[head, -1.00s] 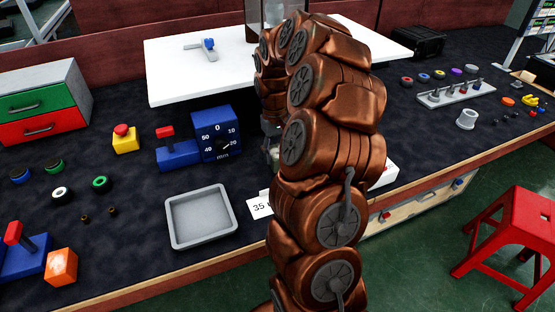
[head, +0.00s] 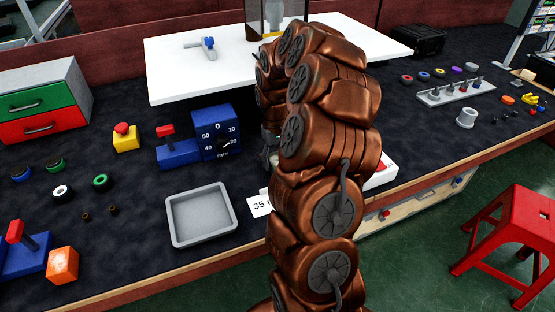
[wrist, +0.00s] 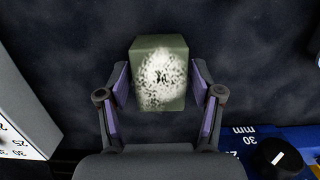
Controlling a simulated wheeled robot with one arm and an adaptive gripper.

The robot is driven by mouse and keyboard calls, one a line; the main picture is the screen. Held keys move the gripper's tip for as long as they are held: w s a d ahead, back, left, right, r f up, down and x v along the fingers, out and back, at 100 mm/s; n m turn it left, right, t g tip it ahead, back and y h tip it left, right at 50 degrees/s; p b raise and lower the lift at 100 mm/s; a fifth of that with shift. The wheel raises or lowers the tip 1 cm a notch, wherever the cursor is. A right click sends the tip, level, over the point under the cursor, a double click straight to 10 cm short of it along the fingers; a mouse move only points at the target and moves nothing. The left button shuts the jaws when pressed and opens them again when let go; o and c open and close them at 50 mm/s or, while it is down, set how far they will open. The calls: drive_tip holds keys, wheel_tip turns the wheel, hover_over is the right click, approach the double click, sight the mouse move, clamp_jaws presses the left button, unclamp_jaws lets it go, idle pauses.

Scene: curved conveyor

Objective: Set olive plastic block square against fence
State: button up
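The olive block (wrist: 150,101) is in the wrist view between the two fingers of my gripper (wrist: 161,78). A mottled whitish patch covers much of its face. The purple pads lie close along its left and right sides; I cannot tell whether both touch it. In the head view my gripper (head: 268,158) is mostly hidden behind my copper arm, beside the blue dial gauge, and the block cannot be made out. I cannot pick out the fence for certain.
A blue gauge (head: 217,133) marked in mm stands left of my gripper; its knob (wrist: 270,158) shows at lower right in the wrist view. A pale box with a scale (wrist: 22,115) is at left there.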

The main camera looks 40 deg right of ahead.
sight(276, 156)
drive_tip(key=shift+o, duration=0.5)
drive_tip(key=shift+r, duration=0.15)
wheel_tip(276, 156, up, 12)
drive_tip(key=w, duration=0.1)
drive_tip(key=shift+w+d+b, duration=0.2)
drive_tip(key=shift+d+b, duration=0.05)
drive_tip(key=shift+b, duration=0.2)
